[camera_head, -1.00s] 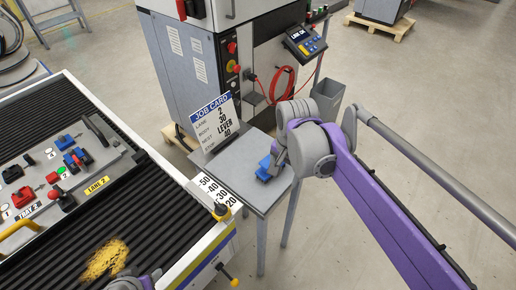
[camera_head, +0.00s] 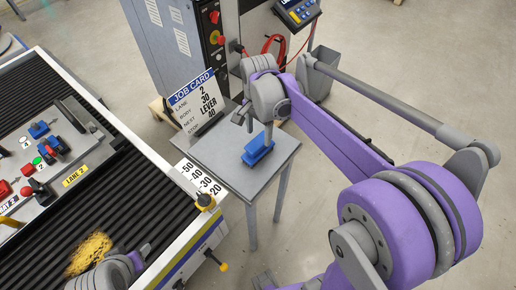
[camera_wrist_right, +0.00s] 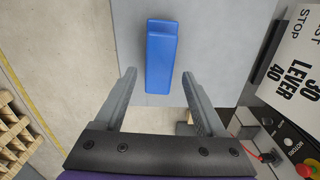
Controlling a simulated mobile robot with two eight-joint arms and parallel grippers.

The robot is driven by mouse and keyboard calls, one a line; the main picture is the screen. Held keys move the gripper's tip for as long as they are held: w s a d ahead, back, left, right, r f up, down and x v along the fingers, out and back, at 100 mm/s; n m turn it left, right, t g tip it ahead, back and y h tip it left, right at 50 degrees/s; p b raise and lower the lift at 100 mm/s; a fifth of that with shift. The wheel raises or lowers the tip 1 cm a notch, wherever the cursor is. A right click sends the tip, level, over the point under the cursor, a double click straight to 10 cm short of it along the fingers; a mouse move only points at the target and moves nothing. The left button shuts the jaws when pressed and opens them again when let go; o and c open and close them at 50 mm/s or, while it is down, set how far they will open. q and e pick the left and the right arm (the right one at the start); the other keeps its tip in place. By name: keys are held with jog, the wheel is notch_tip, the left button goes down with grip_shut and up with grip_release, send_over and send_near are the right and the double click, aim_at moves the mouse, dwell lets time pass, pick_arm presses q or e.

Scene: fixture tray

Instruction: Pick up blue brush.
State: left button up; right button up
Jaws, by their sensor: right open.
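The blue brush (camera_head: 257,150) lies on the small grey side table (camera_head: 212,153). In the right wrist view the brush (camera_wrist_right: 161,57) is a plain blue block just beyond the fingertips, roughly centred between them. My right gripper (camera_head: 253,123) is over the table, above the brush in the head view. In the wrist view its two fingers (camera_wrist_right: 158,76) are spread wide with nothing between them. My left gripper (camera_head: 138,258) shows only partly at the bottom left, over the conveyor edge, and its jaws cannot be made out.
A job card (camera_head: 196,98) stands at the table's back edge, near a grey machine cabinet. A conveyor (camera_head: 130,190) on the left carries a fixture tray (camera_head: 85,158) with coloured parts and a patch of yellow material (camera_head: 90,253). Open floor lies right of the table.

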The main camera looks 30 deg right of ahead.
aim_at(258, 142)
notch_tip(258, 142, down, 5)
jog(key=shift+a+f, duration=0.1)
jog(key=shift+s, duration=0.1)
grip_shut()
dwell(0.4)
